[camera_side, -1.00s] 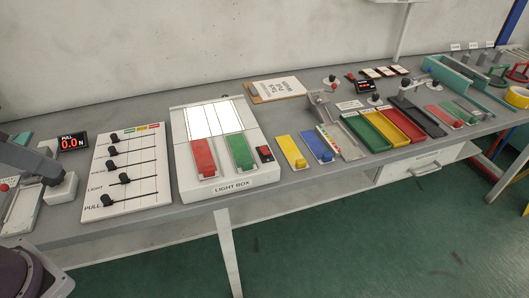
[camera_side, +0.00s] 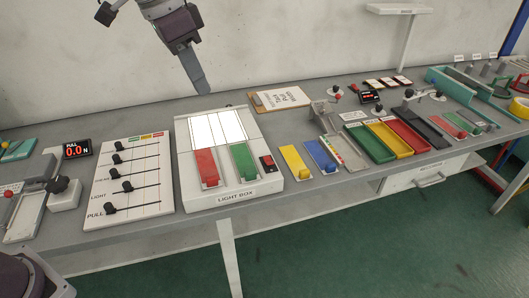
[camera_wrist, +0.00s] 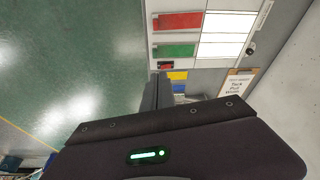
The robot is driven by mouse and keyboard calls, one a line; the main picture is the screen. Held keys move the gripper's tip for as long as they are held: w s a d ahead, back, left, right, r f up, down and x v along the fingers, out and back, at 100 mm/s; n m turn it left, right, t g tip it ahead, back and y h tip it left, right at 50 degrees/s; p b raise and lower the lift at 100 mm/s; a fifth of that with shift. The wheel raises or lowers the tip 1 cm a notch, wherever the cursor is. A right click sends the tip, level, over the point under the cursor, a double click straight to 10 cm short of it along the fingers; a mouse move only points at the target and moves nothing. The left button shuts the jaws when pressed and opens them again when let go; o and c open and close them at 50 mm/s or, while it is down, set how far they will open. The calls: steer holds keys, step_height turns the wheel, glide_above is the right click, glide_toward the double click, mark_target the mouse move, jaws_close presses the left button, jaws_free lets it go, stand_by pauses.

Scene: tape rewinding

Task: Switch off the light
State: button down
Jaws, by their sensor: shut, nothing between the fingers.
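The light box (camera_side: 235,200) is a white box on the bench, and its panel (camera_side: 217,130) at the back glows white. A red tile (camera_side: 206,167) and a green tile (camera_side: 243,163) lie on its front part. A small black switch with a red button (camera_side: 267,162) sits at its right front corner. The switch also shows in the wrist view (camera_wrist: 166,66), just beyond the fingertips in the picture. My gripper (camera_side: 203,90) is shut and empty, raised above the back of the light box, apart from it.
A slider board (camera_side: 130,190) with black knobs stands left of the light box. Yellow (camera_side: 294,161) and blue (camera_side: 321,156) blocks lie to its right, and a clipboard (camera_side: 280,97) lies behind. Coloured trays (camera_side: 385,138) are further right.

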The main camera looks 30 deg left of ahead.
mark_target(269, 163)
steer(key=w+d+f+m+g+h, duration=0.1)
steer(key=w+d+f+m, duration=0.1)
steer(key=w+f, duration=0.7)
steer(key=shift+w+d+f+m+h, duration=0.35)
steer(key=shift+w+d, duration=0.25)
steer(key=shift+w, duration=0.55)
steer(key=x, duration=0.4)
steer(key=s+x, duration=0.1)
steer(key=x, duration=0.7)
steer(key=shift+s+d+f, duration=0.2)
steer(key=shift+s+f, duration=0.1)
steer(key=shift+f, duration=0.2)
steer(key=shift+s+d+f, duration=0.1)
steer(key=shift+f, duration=0.2)
